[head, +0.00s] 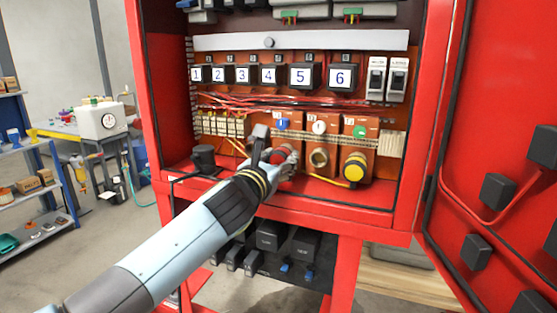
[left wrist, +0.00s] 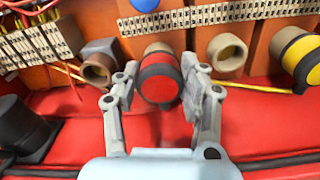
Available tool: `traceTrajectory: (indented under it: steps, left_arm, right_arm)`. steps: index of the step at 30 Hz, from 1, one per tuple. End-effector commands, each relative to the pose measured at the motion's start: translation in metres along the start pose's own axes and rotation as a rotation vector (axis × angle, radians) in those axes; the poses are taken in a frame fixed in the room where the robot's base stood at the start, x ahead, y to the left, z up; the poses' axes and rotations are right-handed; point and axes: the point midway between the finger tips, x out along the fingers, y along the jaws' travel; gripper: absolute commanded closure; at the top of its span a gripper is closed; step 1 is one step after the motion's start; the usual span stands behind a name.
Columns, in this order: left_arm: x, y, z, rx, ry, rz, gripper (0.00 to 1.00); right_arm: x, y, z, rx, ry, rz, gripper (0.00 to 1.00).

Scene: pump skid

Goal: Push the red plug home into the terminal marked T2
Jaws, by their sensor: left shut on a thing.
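The red plug (left wrist: 160,84) has a dark band and sits between the two fingers of my left gripper (left wrist: 160,75), which is shut on it. In the head view the red plug (head: 284,154) shows just past the gripper (head: 274,156), in front of the terminal block with a blue disc (head: 283,124). A beige socket ring (left wrist: 158,48) shows right behind the plug; I cannot tell how deep the plug sits. The middle terminal (head: 319,158), with a white disc, has an open socket. The terminal labels are too small to read surely. My right gripper is not in view.
A yellow plug (head: 355,167) sits at the right terminal, with a green disc. A grey-brown open fitting (left wrist: 97,62) lies left of the gripper. A black fitting (head: 204,158) stands on the red cabinet floor. The open red door (head: 500,120) is at the right.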

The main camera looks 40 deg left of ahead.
Motion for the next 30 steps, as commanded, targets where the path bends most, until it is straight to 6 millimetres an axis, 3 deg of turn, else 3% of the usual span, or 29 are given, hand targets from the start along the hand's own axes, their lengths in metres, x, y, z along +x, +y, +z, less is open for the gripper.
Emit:
traceTrajectory:
  steps: [2,3,9,30]
  left_arm:
    - [0.000,0.000,0.000,0.000,0.000,0.000,0.92]
    - [0.000,0.000,0.000,0.000,0.000,0.000,0.64]
    - [0.000,0.000,0.000,0.000,0.000,0.000,0.89]
    - [-0.026,0.000,-0.001,0.000,0.000,0.000,0.89]
  right_arm:
    - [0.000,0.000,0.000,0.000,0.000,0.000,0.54]
    - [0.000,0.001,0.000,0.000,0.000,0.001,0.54]
    - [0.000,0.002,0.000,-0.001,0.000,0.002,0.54]
    - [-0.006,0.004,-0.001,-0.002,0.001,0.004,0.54]
